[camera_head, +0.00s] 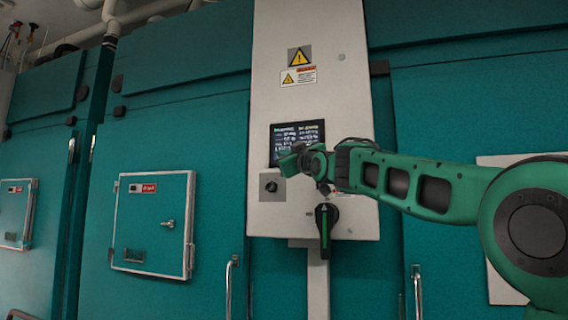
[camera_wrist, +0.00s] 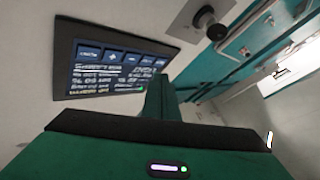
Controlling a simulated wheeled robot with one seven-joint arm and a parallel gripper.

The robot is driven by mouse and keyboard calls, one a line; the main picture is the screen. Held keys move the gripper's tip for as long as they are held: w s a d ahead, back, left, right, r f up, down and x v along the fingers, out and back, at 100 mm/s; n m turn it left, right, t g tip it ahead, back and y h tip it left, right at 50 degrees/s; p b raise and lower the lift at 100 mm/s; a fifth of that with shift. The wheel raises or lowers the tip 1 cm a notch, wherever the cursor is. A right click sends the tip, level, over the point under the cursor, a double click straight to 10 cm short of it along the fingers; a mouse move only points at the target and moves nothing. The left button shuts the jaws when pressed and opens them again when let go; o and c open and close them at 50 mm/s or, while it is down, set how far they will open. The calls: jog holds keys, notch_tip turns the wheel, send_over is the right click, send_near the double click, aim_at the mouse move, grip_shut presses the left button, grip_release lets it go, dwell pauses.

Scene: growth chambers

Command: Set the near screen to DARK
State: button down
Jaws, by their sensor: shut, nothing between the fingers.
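The near screen (camera_head: 297,132) is a dark panel with small light text, set in a white control cabinet (camera_head: 345,95). My gripper (camera_head: 284,163) is shut and empty in front of the screen's lower edge and covers part of it. In the wrist view the screen (camera_wrist: 110,65) shows a row of blue buttons along its top, among them a plus and a minus, with lines of text below. Its wording is too small and slanted to read surely. The closed fingers (camera_wrist: 160,88) stand beside the screen's lower right edge; I cannot tell whether they touch.
A black knob (camera_head: 271,186) sits below the screen, and a larger black and green rotary handle (camera_head: 325,216) is lower right. Warning labels (camera_head: 299,58) are above. A teal chamber wall with a small hatch (camera_head: 152,222) is at left.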

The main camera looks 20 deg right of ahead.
jog(key=shift+w+d, duration=0.4)
jog(key=shift+w, duration=0.1)
jog(key=shift+w+d, duration=0.45)
dwell(2.5)
jog(key=shift+s+a, duration=0.5)
jog(key=shift+s, duration=0.1)
jog(key=shift+s, duration=0.1)
dwell(0.3)
jog(key=shift+s+a, duration=0.75)
jog(key=shift+s, duration=0.2)
jog(key=shift+s+a, duration=0.7)
jog(key=shift+s, duration=0.25)
dwell(1.6)
